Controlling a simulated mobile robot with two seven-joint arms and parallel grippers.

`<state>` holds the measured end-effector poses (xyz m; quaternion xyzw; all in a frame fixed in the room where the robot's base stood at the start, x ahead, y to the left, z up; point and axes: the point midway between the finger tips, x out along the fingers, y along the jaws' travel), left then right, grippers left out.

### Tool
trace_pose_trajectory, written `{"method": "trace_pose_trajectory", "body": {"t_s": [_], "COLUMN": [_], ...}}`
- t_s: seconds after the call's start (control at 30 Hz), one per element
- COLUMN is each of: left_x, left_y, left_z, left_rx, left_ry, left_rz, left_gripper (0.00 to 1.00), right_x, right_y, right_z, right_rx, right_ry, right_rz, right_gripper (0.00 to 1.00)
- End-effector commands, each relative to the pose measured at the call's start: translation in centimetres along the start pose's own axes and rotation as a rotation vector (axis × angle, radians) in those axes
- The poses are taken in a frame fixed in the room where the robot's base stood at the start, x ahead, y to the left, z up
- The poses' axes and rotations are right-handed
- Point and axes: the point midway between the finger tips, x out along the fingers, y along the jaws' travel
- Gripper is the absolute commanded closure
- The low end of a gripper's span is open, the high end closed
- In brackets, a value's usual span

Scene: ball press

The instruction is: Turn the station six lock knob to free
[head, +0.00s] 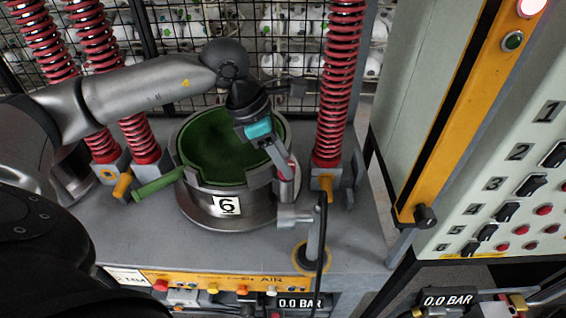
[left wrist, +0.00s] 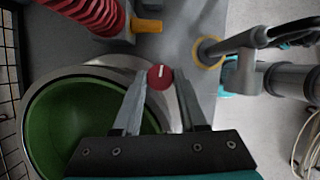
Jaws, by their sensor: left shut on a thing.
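The station six mould (head: 228,195) is a round grey metal cup with a green inside and a "6" label, standing on the grey bench. The lock knob is a small red disc with a white pointer line (left wrist: 160,77) on the cup's outer side, right of the cup in the wrist view. The line stands nearly upright there. My left gripper (head: 284,168) comes down at the cup's right rim; its two fingers (left wrist: 160,90) are shut on the knob, one on each side. In the head view the fingers largely hide the knob. My right gripper is not in view.
Red spring columns (head: 336,90) stand behind and beside the cup. A green handle (head: 158,183) sticks out left. A grey lever (head: 295,214) stands close in front. A numbered switch panel (head: 505,190) is at right; coloured buttons (head: 213,288) line the front edge.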

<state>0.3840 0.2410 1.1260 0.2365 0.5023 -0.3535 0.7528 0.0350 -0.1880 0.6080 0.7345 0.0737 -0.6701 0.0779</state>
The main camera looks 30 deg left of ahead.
Motion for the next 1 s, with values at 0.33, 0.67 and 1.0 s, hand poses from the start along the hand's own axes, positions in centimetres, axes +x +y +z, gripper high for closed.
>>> {"method": "trace_pose_trajectory", "body": {"t_s": [0.33,0.67,1.0], "left_x": [-0.02,-0.06,-0.03], "left_y": [-0.02,-0.02,-0.03], "left_z": [-0.01,-0.01,-0.01], "left_rx": [-0.086,-0.092,-0.091], "left_ry": [0.000,0.001,0.001], "left_rz": [0.036,0.038,0.037], "left_gripper": [1.00,1.00,0.32], "right_x": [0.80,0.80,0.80], "right_y": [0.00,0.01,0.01], "right_z": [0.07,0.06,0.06], "right_rx": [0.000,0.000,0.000], "right_ry": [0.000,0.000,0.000], "right_rz": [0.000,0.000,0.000], "right_gripper": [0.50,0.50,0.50]}}
